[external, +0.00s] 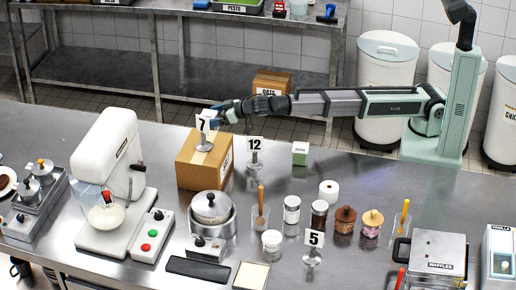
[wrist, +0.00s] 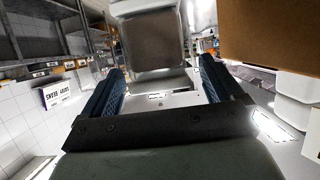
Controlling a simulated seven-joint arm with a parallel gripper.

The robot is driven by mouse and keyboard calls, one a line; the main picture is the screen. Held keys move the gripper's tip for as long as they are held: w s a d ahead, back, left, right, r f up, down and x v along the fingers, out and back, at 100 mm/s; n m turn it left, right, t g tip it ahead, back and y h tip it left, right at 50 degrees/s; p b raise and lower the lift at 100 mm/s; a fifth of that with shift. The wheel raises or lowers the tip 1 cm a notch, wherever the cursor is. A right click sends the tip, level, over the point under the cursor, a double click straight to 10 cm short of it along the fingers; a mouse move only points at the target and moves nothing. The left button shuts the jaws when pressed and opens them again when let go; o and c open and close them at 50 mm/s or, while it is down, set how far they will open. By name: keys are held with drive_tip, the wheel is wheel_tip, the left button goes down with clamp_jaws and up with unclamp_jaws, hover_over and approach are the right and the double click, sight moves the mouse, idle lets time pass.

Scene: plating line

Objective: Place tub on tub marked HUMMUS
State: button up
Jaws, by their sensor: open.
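My gripper (external: 222,110) is at the top of the cardboard box (external: 200,160), beside the number 7 sign (external: 207,124); its fingertips are partly hidden there. In the wrist view my gripper (wrist: 162,85) has its two dark blue fingers spread wide apart, with no tub seen held between them. On the counter, well below and right of my gripper, stand a small white-lidded tub (external: 272,242) and a taller white-lidded jar (external: 292,209). Their labels are too small to read. I cannot make out the word HUMMUS in either view.
A mixer (external: 115,180) stands left of the box. A pot on a burner (external: 212,215), the number 12 sign (external: 254,150), the number 5 sign (external: 314,245) and several jars crowd the counter's middle. A waffle maker (external: 437,252) is at right. The counter's back right is fairly clear.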

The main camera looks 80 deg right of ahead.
drive_tip(key=v, duration=1)
drive_tip(key=shift+s, duration=0.2)
